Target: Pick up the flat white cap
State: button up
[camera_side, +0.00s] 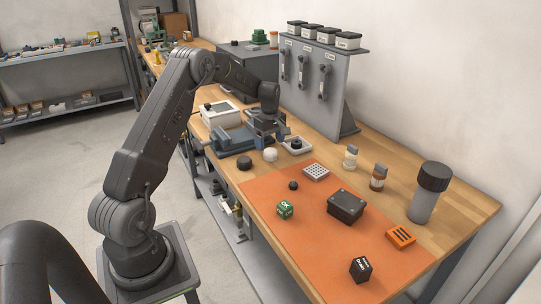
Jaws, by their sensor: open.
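A small round white piece (271,155), which looks like the white cap, sits on the wooden bench top just behind the orange mat's far left edge. At this size I cannot tell how flat it is. My gripper (270,136) points down, open, above and slightly behind the white piece, close to the blue-grey vise. Its fingertips are small and partly merge with the things behind them. I see nothing held between them.
The vise (232,141) stands behind. The orange mat (310,235) holds several parts, including a dark box (346,205). A grey tool panel (318,85) rises behind.

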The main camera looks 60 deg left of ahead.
aim_at(269, 150)
notch_tip(269, 150, down, 4)
jog(key=shift+s+f, duration=0.1)
jog(key=shift+s, duration=0.05)
jog(key=shift+c, duration=0.4)
jog(key=c, duration=0.9)
jog(key=shift+c, duration=0.2)
jog(key=shift+r, duration=0.25)
